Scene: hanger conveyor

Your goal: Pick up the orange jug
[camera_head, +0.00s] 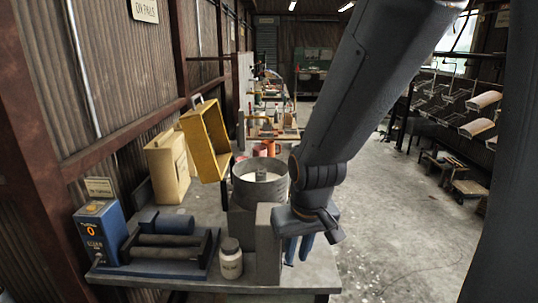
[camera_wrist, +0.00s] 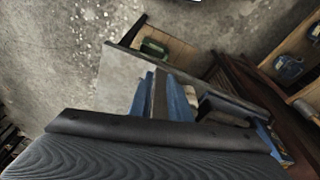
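Two small orange-red vessels stand behind the grey round pot on the workbench in the head view. One (camera_head: 270,147) is more orange, the other (camera_head: 259,151) redder. Both are small and partly hidden, so I cannot tell which is the orange jug. My gripper (camera_head: 298,249) points down at the bench's right edge, in front of and right of the pot. Its two blue fingers are apart and seem empty. They also show in the wrist view (camera_wrist: 163,97), with a grey-brown strip visible between them. I see no orange jug in the wrist view.
Open floor (camera_head: 400,230) lies to the right.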

